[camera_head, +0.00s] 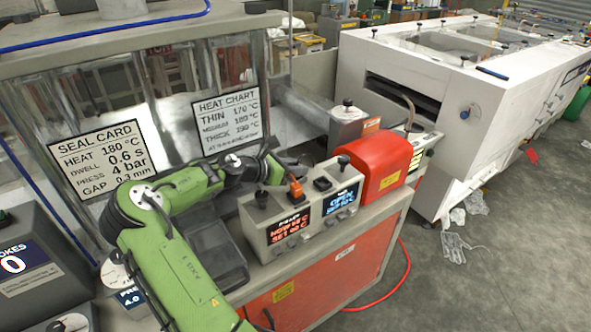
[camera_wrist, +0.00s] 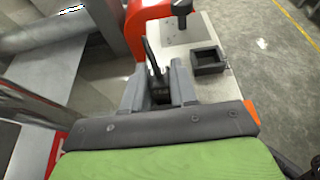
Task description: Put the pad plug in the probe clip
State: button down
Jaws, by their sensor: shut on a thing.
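My gripper (camera_wrist: 160,88) is shut on a small dark thing, which I take to be the pad plug (camera_wrist: 160,90); a thin black stalk rises from it. Most of it is hidden between the fingers. In the head view my gripper (camera_head: 282,160) is behind the control boxes, and the held thing cannot be made out. A black, square, open-topped holder (camera_wrist: 208,62) sits on a grey box, apart from the fingers and to their right in the wrist view. It may be the probe clip, but I cannot tell for sure. It also shows in the head view (camera_head: 322,183).
A black knob (camera_head: 343,162) stands beside the square holder. An orange upright piece (camera_head: 295,187) and another black knob (camera_head: 261,199) stand on the left box. A red housing (camera_head: 385,158) is to the right. Clear panels with cards stand behind my arm.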

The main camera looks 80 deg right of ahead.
jog(key=c, duration=0.9)
grip_release()
jog(key=shift+w+a+r, duration=0.15)
jog(key=shift+a+r, duration=0.05)
jog(key=shift+r, duration=0.05)
jog(key=p+v, duration=0.1)
jog(key=v, duration=1)
jog(key=shift+w+a+r, duration=0.1)
jog(key=shift+a, duration=0.15)
